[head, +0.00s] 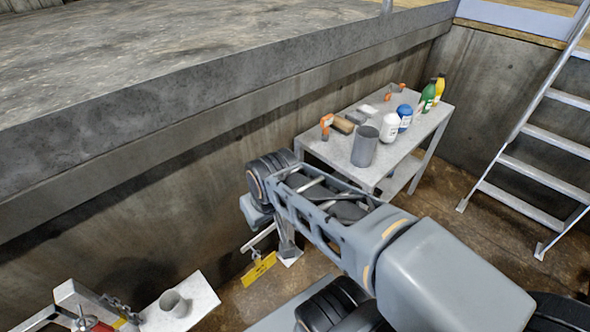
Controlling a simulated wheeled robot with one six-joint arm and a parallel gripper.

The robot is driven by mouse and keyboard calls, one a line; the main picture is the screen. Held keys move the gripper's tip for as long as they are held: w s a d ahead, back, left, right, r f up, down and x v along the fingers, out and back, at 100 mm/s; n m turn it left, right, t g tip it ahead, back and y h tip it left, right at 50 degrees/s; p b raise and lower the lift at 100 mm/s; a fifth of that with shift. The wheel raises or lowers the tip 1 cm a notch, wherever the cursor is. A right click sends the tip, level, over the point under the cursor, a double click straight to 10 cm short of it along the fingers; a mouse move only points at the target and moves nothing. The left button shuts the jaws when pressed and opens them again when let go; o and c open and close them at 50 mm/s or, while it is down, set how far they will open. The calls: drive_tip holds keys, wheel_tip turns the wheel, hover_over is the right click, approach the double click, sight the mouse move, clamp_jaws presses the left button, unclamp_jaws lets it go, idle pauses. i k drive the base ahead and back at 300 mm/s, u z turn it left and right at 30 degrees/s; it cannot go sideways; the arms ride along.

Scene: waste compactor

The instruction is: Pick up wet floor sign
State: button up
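A small yellow sign (259,269) with dark marks is low down at the foot of the concrete wall, left of centre in the head view. Its marks are too small to read, so I cannot be sure that it is the wet floor sign. My gripper (268,238) is at the far end of my arm, just above the yellow sign. The wrist and forearm hide most of it, and its fingers are not clear. I cannot tell whether it touches the sign.
A grey metal table (338,152) holds bottles, a grey cylinder (364,146) and orange-handled tools. A metal ladder (545,135) stands at the right. A white surface (199,302) with a grey cup (173,303) is lower left. The concrete wall (150,205) runs close behind my arm.

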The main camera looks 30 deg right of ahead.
sight(261, 267)
drive_tip(key=z, duration=1.8)
drive_tip(key=k, duration=1.05)
drive_tip(key=u, duration=1.85)
drive_tip(key=i, duration=0.5)
drive_tip(key=z, duration=0.05)
